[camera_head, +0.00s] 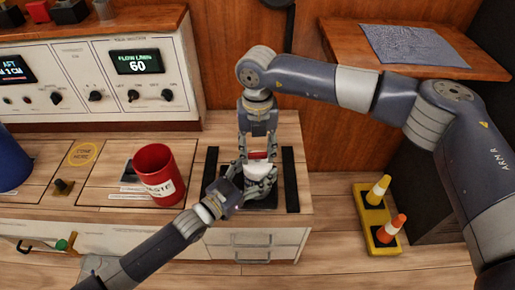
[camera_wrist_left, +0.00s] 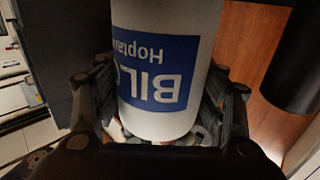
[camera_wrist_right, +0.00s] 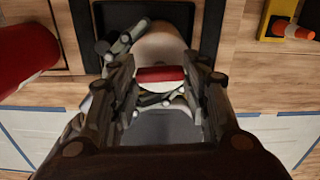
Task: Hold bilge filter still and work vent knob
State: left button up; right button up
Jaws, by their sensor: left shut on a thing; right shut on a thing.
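The bilge filter (camera_wrist_left: 165,40), a white cylinder with a blue label, fills the left wrist view between the fingers of my left gripper (camera_wrist_left: 160,125). In the head view my left gripper (camera_head: 256,180) is shut around its body from the front left. The red vent knob (camera_wrist_right: 160,74) sits on the filter's top between the fingers of my right gripper (camera_wrist_right: 165,98), which is shut on it. In the head view the right gripper (camera_head: 257,158) reaches down from above, and the fingers hide most of the filter and knob.
The filter stands on a dark pad (camera_head: 262,200) between two black strips on the counter. A red waste cup (camera_head: 155,176) is to the left, near a blue bin (camera_head: 10,160). A control panel (camera_head: 120,75) is behind. A yellow cone rack (camera_head: 378,236) is on the floor at right.

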jog(key=n, duration=0.5)
jog(key=shift+n, duration=0.3)
jog(key=n, duration=0.5)
jog(key=shift+n, duration=0.3)
jog(key=n, duration=1)
jog(key=shift+n, duration=0.3)
jog(key=o, duration=1.1)
jog(key=shift+c, duration=0.2)
